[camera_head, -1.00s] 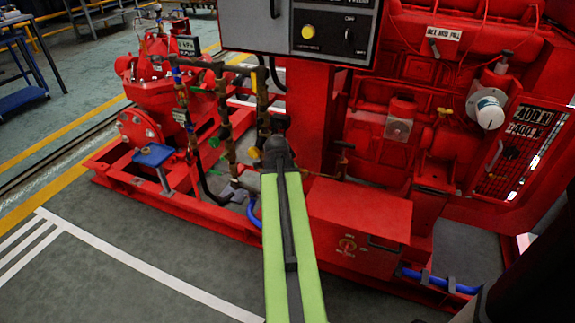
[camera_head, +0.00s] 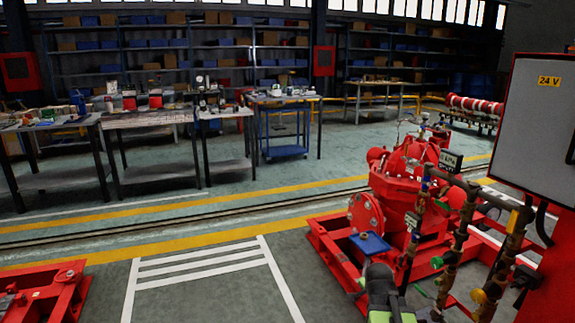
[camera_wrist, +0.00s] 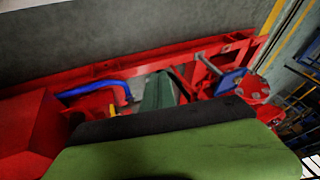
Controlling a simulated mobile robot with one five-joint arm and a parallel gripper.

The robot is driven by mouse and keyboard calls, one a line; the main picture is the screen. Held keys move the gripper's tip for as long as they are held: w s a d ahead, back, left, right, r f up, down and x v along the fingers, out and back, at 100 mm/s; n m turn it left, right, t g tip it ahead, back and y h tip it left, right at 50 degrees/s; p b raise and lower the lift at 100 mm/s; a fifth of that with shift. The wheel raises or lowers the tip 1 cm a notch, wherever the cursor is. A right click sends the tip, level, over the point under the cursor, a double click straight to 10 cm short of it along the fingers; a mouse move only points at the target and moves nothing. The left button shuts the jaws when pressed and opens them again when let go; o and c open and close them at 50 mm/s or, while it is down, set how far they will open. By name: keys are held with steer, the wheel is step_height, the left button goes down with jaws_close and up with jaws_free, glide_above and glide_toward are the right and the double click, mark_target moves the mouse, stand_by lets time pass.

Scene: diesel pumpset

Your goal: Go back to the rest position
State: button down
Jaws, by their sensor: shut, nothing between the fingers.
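My arm (camera_head: 382,298), green with a dark top, shows at the bottom edge of the head view, in front of the red pumpset. The fingers of my gripper cannot be made out in either view. In the wrist view a broad green part of mine with a dark edge fills the bottom. Beyond it are the red base frame (camera_wrist: 95,80) and a blue hose (camera_wrist: 95,90). I see nothing held.
The red pump (camera_head: 405,175) and its pipework stand close on the right, beside a grey control box (camera_head: 535,130). A red machine part (camera_head: 45,292) is at bottom left. Workbenches (camera_head: 150,120) and shelves line the back. Floor with white stripes (camera_head: 205,262) is clear between.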

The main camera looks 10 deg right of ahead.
steer(key=s+a+f+n+g+y, duration=0.1)
steer(key=a+n, duration=0.2)
steer(key=a, duration=0.6)
steer(key=s+a+f+n+g+y, duration=0.15)
steer(key=a+n, duration=0.25)
steer(key=a, duration=0.4)
steer(key=s+a+n+g, duration=0.2)
steer(key=s+a+n, duration=0.1)
steer(key=s+n, duration=0.35)
step_height(320, 180, up, 30)
steer(key=p, duration=3)
steer(key=shift+s+a, duration=0.2)
steer(key=shift+n+g, duration=0.25)
